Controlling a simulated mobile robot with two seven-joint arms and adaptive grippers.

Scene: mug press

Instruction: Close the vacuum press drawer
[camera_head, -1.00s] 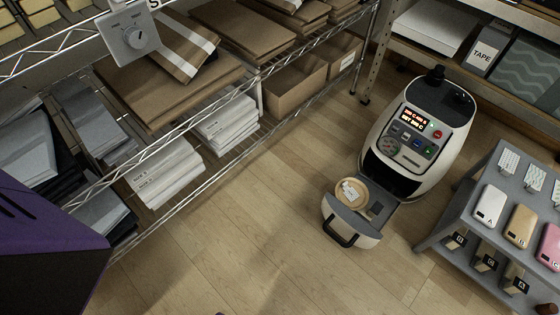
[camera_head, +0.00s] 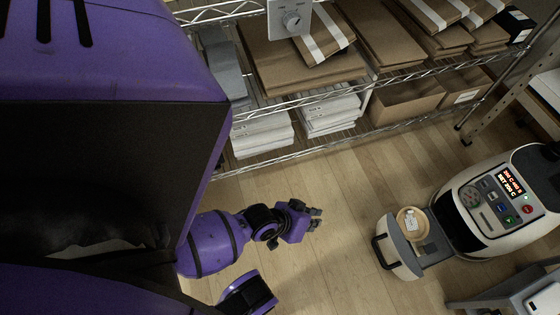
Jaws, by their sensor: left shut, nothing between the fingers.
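The vacuum press (camera_head: 500,205) is a cream and black machine with a lit red display, at the right of the head view. Its drawer (camera_head: 394,247) is pulled out to the left, with a dark handle (camera_head: 380,252) on its front. A round tan item (camera_head: 412,224) with a small white label sits in the drawer. My left gripper (camera_head: 315,218) is shut and empty. It is left of the drawer in the picture, apart from the handle. My right gripper is not in view.
A wire shelf (camera_head: 300,150) with cardboard and paper stacks runs along the back. A grey stand (camera_head: 490,300) is at the lower right, near the press. Wooden floor (camera_head: 345,215) is clear between my left gripper and the drawer.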

